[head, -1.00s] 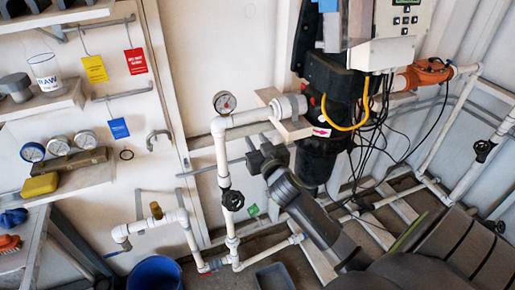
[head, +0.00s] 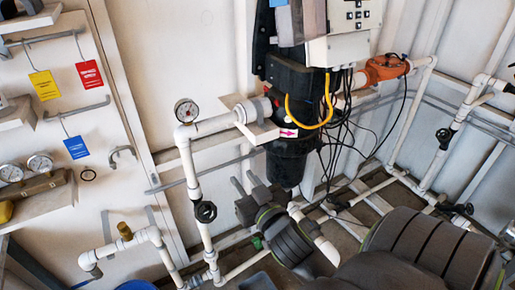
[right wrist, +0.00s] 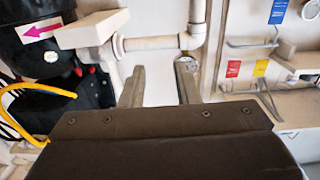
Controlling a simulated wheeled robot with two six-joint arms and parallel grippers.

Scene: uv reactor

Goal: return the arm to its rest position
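My right gripper (head: 245,183) is at the lower middle of the head view, in front of the white pipework and below the black reactor housing (head: 292,130). In the right wrist view its two fingers (right wrist: 158,84) stand apart with nothing between them, so it is open and empty. My left gripper is in neither view.
A pressure gauge (head: 187,110) tops the white pipe left of the reactor. A black valve handwheel (head: 206,212) sits close left of my gripper. Cables hang under the control box (head: 340,48). Hanging tags and shelves are on the left wall.

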